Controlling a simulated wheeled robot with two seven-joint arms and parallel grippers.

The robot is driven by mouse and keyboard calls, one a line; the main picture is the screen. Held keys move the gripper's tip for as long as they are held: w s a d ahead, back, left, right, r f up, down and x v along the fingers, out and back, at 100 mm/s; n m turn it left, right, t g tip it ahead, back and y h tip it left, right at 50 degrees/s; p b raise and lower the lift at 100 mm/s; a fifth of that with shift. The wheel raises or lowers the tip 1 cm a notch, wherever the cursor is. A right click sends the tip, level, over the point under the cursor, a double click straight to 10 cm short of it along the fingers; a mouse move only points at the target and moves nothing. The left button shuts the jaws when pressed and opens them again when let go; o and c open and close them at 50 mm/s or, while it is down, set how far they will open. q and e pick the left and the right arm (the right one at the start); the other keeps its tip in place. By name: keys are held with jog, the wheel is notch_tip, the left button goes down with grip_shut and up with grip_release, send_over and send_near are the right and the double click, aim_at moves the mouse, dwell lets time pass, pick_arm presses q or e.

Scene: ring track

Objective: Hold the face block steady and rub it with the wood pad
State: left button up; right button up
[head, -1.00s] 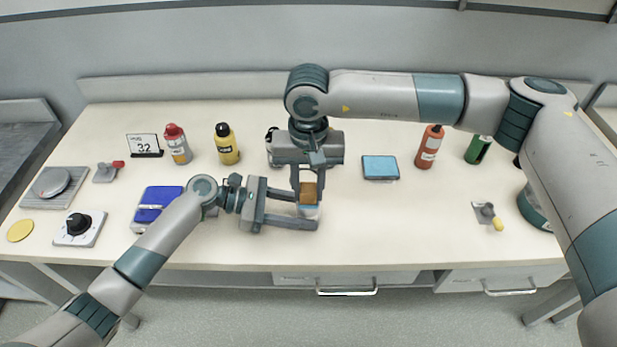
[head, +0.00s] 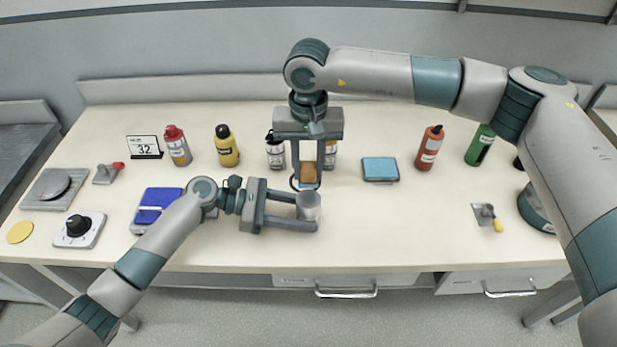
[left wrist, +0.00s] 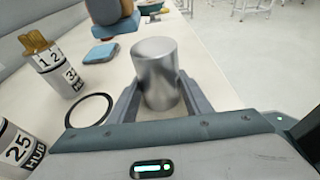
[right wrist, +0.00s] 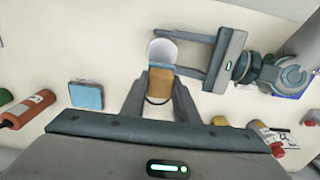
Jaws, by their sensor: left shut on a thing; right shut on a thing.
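The face block (head: 309,207) is a shiny metal cylinder. It stands upright between the fingers of my left gripper (head: 308,211), which is shut on it near the table's front middle. The left wrist view shows its bright, smooth side (left wrist: 157,75). My right gripper (head: 308,170) points down and is shut on the wood pad (head: 308,173), a brown block with a blue underside. The pad is behind the face block, and the left wrist view shows a gap between them. The right wrist view shows pad (right wrist: 160,83) and block (right wrist: 163,51) close together.
White bottles (head: 276,152) stand behind the grippers; a black ring (left wrist: 93,109) lies near them. A blue-topped block (head: 380,168) lies to the right. Red (head: 429,148) and green (head: 480,146) bottles stand farther right. A blue box (head: 157,205) and a dial (head: 78,229) are left.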

jog(key=shift+s+r, duration=0.1)
jog(key=shift+r, duration=2.65)
pick_arm(q)
jog(key=o, duration=0.9)
jog(key=shift+a, duration=0.1)
jog(key=v, duration=1.2)
jog(key=shift+s, duration=0.15)
